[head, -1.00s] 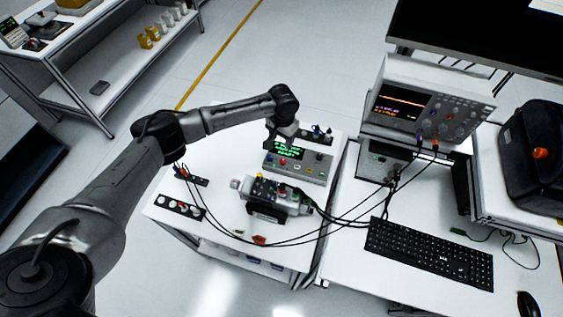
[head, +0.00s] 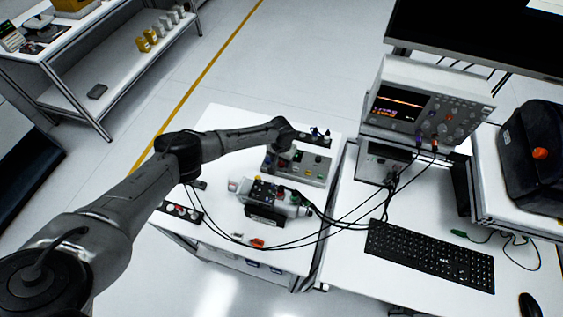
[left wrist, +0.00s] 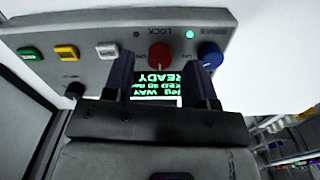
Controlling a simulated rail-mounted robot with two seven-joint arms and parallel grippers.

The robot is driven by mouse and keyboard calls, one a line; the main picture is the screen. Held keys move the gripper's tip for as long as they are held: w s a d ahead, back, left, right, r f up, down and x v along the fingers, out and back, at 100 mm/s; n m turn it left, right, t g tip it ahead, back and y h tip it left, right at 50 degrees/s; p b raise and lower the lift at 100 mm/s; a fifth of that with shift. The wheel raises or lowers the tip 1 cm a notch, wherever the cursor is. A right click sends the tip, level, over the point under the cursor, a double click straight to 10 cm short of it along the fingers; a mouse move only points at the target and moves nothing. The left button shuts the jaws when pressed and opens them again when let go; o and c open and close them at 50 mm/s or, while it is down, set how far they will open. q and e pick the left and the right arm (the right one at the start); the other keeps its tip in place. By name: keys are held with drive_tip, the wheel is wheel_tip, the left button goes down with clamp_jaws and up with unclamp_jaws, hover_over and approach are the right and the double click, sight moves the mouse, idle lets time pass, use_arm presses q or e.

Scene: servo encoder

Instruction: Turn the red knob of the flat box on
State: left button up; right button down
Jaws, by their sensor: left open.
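The flat grey box (head: 312,168) lies at the back of the white table, with its panel also filling the top of the left wrist view (left wrist: 95,40). My left gripper (head: 282,148) is over the left part of the box. In the left wrist view its two fingers (left wrist: 165,68) are open, with the red knob framed between them just past the tips. Contact cannot be told. A lit screen with green text (left wrist: 158,84) shows between the fingers. My right gripper is out of view.
A blue knob (left wrist: 209,54) stands close to the right finger. Green (left wrist: 31,54), yellow (left wrist: 67,51) and white (left wrist: 107,50) buttons line the panel's left. A motor-like device (head: 275,200) with black cables sits in front of the box. An oscilloscope (head: 425,105) stands right.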

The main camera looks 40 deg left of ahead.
use_arm(q)
drive_tip(key=shift+f, duration=0.75)
drive_tip(key=shift+c, duration=0.3)
drive_tip(key=c, duration=0.9)
drive_tip(key=shift+m, duration=0.3)
drive_tip(key=m+b, duration=0.1)
drive_tip(key=m, duration=0.4)
drive_tip(key=shift+f, duration=0.1)
drive_tip(key=m, duration=0.6)
drive_tip(key=shift+m, duration=0.3)
